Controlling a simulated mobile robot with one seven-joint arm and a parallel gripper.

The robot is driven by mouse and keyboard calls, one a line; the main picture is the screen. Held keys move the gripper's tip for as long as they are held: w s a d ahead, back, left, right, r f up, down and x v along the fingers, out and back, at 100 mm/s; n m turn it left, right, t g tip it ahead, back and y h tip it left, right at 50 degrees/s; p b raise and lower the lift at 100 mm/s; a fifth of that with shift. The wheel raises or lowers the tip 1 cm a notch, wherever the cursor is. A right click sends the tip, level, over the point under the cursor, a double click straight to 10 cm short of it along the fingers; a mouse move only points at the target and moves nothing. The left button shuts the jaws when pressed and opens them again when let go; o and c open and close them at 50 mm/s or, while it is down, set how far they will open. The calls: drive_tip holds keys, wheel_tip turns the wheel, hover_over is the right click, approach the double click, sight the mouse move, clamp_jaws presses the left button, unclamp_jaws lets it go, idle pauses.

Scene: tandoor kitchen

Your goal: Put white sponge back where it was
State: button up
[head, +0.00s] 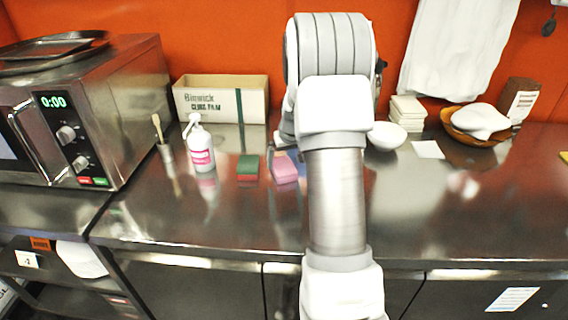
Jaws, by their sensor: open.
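I cannot pick out a white sponge for certain in the head view. A pink sponge (285,168) lies on the steel counter (225,222), just left of my arm. A green and red sponge (248,167) lies to its left. My gripper (280,152) is mostly hidden behind my own arm. A dark sliver, likely one of its fingers, shows beside the pink sponge. It is open, and I see nothing held in it. A flat white square (427,149) lies on the counter right of my arm; I cannot tell what it is.
A white bowl (386,136), a pale stack (407,111) and a wooden bowl (465,127) with white cloth are right. The right front counter is clear.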

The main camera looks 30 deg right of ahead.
drive_tip(key=s+a+r, duration=0.4)
drive_tip(key=a+r, duration=0.1)
drive_tip(key=r, duration=0.2)
drive_tip(key=s+a+r, duration=0.3)
drive_tip(key=a+r, duration=0.1)
drive_tip(key=r, duration=0.4)
drive_tip(key=s+a+r+n+y, duration=0.15)
drive_tip(key=s+a+r, duration=0.35)
drive_tip(key=s+a, duration=0.75)
drive_tip(key=s+a+f+n+t, duration=0.1)
drive_tip(key=s+a, duration=0.4)
drive_tip(key=s, duration=0.5)
drive_tip(key=shift+r+p, duration=2.05)
drive_tip(key=shift+p, duration=0.35)
